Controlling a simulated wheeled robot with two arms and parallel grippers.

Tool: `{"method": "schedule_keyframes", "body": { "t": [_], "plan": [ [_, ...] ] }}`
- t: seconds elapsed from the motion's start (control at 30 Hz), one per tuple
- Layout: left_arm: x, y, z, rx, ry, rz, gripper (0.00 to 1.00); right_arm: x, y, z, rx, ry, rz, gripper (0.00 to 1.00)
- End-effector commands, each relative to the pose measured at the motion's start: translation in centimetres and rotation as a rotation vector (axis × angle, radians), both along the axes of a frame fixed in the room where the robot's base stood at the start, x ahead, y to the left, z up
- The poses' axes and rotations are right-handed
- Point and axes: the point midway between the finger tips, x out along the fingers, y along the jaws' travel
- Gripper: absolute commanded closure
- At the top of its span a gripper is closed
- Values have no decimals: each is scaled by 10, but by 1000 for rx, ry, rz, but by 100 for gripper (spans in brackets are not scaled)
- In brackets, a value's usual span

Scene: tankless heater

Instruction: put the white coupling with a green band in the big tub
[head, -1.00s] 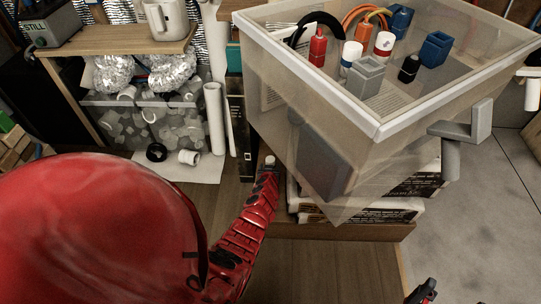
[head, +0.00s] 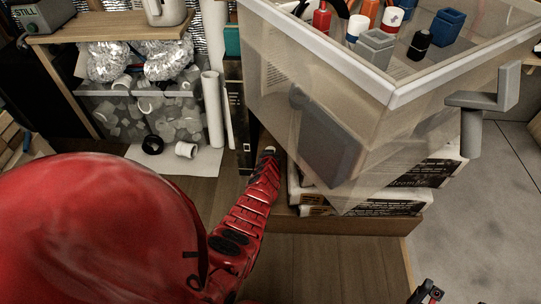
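The big tub (head: 330,82) is a large translucent bin with a pale rim at the upper right. It stands on stacked packages. My red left arm reaches up from the lower left, and its gripper (head: 268,158) is beside the tub's lower left side, below the rim. A small pale piece (head: 270,149) shows at its tip; I cannot tell whether it is the coupling, and no green band is clear. My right gripper (head: 427,292) shows only in part at the bottom edge.
The tub holds a red connector (head: 321,20), a grey box (head: 375,48) and several other parts. A plain white ring (head: 186,150) and a black ring (head: 153,145) lie on paper at left. A grey bracket (head: 483,100) stands beside the tub's right side.

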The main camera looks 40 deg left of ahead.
Motion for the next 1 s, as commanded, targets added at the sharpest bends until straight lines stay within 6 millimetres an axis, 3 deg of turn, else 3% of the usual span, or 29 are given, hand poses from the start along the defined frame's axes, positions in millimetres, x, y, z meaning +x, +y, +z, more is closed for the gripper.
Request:
{"method": "schedule_keyframes", "body": {
  "t": [0.03, 0.2, 0.53, 1.0],
  "plan": [
    [0, 0, 0, 0, 0, 0, 70, 0, 0, 0, 0, 0, 0, 14],
    [0, 0, 0, 0, 0, 0, 100, 0, 0, 0, 0, 0, 0, 14],
    [0, 0, 3, 0, 0, 0, 100, 0, 0, 3, 0, 0, 0, 14],
    [0, 0, 27, -1, -1, 0, 100, 0, 0, 25, 0, 0, 0, 14]
  ]
}}
